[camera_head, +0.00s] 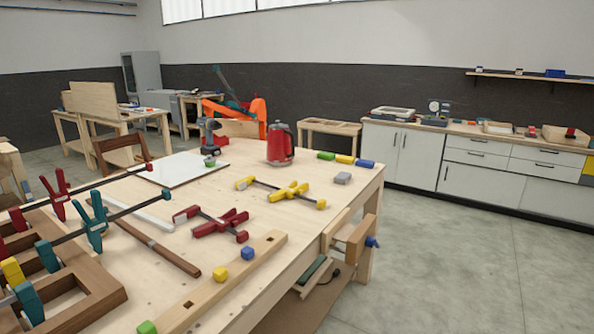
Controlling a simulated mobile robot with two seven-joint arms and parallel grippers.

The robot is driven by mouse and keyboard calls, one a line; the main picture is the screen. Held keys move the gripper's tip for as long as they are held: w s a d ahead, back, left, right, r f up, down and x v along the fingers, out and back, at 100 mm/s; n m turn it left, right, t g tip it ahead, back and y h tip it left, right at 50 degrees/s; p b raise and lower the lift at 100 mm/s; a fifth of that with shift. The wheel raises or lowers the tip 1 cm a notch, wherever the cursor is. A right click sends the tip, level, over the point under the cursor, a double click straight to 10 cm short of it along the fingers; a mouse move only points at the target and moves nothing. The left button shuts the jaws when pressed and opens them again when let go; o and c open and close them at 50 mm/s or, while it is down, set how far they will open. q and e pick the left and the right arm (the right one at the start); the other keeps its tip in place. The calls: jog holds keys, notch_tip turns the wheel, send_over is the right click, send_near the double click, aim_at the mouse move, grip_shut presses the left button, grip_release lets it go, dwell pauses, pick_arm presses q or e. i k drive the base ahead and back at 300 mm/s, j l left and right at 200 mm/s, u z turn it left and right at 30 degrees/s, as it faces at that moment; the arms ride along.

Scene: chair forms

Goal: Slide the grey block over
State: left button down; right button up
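A small grey block (342,178) lies flat on the wooden workbench (225,178), near its right edge. It is right of the yellow clamp (285,191) and apart from it. No gripper touches it. Neither of my grippers shows in the head view.
A red kettle (280,146) stands behind the grey block to the left. Green, yellow and blue pieces (345,159) lie in a row along the far right edge. A dark red clamp (212,222) and a white board (182,169) lie further left. Bare bench surrounds the block.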

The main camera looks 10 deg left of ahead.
aim_at(343, 177)
jog(key=i+l+u, duration=0.45)
jog(key=i+l, duration=0.3)
jog(key=i+l+u, duration=0.1)
jog(key=i+l, duration=0.55)
jog(key=l, duration=0.15)
jog(key=i+l, duration=0.75)
jog(key=l, duration=0.25)
jog(key=i+l+u, duration=0.1)
jog(key=i+l, duration=0.65)
jog(key=l, duration=0.25)
